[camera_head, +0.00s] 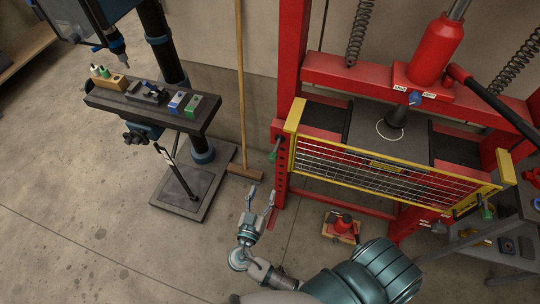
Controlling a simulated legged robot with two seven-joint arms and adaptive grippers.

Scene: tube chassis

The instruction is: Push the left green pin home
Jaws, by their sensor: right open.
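The left green pin (273,156) sticks out sideways from the left red post (283,140) of the press, just below the yellow guard frame's left end. How deep it sits in its hole cannot be told. Another green pin (487,212) shows near the right end of the guard. My right gripper (262,193) is open and empty, its two fingers pointing up the picture. It is below the left green pin and apart from it. My left gripper is not in view.
A yellow-framed mesh guard (390,173) spans the front of the red press. A red jack (342,225) stands on the floor below. A drill press table (150,105) is at left, and a broom (243,90) leans between. The floor at lower left is clear.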

